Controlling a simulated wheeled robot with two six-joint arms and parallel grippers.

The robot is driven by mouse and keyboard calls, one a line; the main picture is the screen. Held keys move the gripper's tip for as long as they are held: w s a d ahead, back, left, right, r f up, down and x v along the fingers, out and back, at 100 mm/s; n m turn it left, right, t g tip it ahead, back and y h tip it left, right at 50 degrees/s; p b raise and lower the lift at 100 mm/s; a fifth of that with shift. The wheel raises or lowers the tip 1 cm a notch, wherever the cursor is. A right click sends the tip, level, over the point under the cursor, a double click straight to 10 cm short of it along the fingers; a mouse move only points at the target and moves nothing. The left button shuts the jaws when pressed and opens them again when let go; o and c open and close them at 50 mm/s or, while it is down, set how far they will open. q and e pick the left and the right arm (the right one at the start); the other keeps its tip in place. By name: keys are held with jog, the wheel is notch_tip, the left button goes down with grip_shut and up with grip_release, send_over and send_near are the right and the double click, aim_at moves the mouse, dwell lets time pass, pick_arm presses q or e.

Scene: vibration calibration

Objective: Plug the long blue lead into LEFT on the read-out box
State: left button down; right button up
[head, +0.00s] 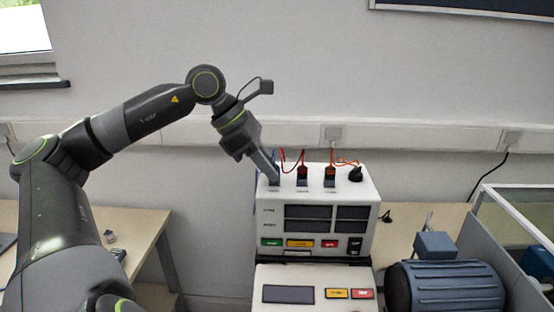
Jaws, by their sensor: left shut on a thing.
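My left gripper (271,174) reaches down from the upper left to the left end of the box's top. It is shut on the blue lead's plug, which sits at or just above the leftmost top position; the fingers hide most of it, so I cannot tell whether it is seated. A little of the blue lead (258,163) shows beside the fingers. My right gripper is not in view.
Two dark plugs with a red lead (291,166) and an orange lead (345,162) stand along the box's top, right of my gripper. A black knob (355,174) is at its right end. A lower white unit (268,276) sits in front. A blue-grey motor (445,288) stands right.

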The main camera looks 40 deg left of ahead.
pick_arm(q)
jog(key=shift+w+a+r+m+g+h+p, duration=0.15)
jog(key=shift+m+g+h+p, duration=0.3)
jog(key=shift+m+p, duration=0.9)
jog(key=shift+w+f+m+g+h+p, duration=0.1)
jog(key=shift+m+g+h+p, duration=0.15)
jog(key=shift+m+g+p, duration=1)
dwell(0.9)
jog(key=shift+w+m+p, duration=0.1)
jog(key=shift+m+p, duration=0.4)
jog(key=shift+p, duration=0.65)
jog(key=shift+m+g+h, duration=0.3)
jog(key=shift+m, duration=0.3)
jog(key=shift+w+m+g+p, duration=0.2)
jog(key=shift+m+g+p, duration=0.5)
jog(key=shift+m, duration=0.5)
jog(key=shift+w+r+m+p, duration=0.2)
jog(key=shift+r+m+p, duration=0.15)
jog(key=shift+p, duration=2.4)
